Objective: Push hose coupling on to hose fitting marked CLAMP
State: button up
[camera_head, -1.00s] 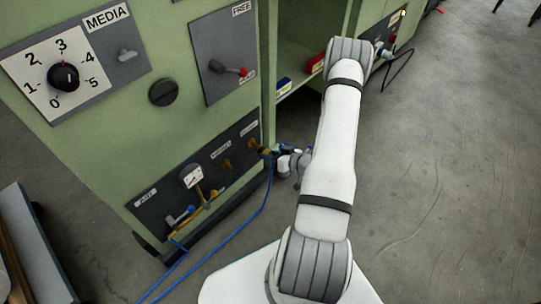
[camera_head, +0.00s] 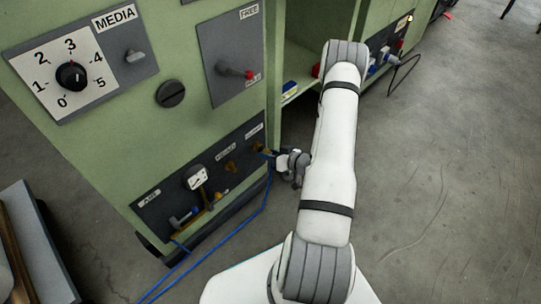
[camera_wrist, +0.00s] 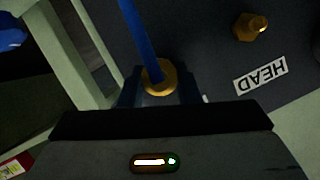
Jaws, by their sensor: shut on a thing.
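My gripper (camera_head: 271,154) is at the rightmost brass fitting on the dark lower panel (camera_head: 205,178). In the wrist view its dark fingers (camera_wrist: 160,88) are shut around the end of the blue hose (camera_wrist: 136,38). A brass hexagonal piece (camera_wrist: 160,77) shows between the fingers, directly behind the hose end. I cannot tell whether it is the coupling or the base of the fitting, nor whether the two touch. The label above the rightmost fitting (camera_head: 254,133) is too small to read. A bare brass fitting (camera_wrist: 250,26) beside a label HEAD (camera_wrist: 261,75) is to the right in the wrist view.
The blue hose trails down to the floor at lower left in the head view (camera_head: 222,243). A gauge (camera_head: 197,178) and valve handles are at the panel's left. An open shelf (camera_head: 297,85) is beside the panel. Floor on the right (camera_head: 445,170) is clear.

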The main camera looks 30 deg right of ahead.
aim_at(270, 153)
jog(key=shift+w+a, duration=0.15)
jog(key=shift+w, duration=0.3)
jog(key=o, duration=1.2)
jog(key=shift+c, duration=0.2)
jog(key=p+v, duration=0.2)
jog(key=v, duration=0.4)
jog(key=shift+s+r, duration=0.15)
jog(key=shift+r, duration=0.1)
jog(key=shift+s+d+r+p, duration=0.1)
jog(key=shift+s+d+p, duration=0.25)
jog(key=shift+s, duration=0.2)
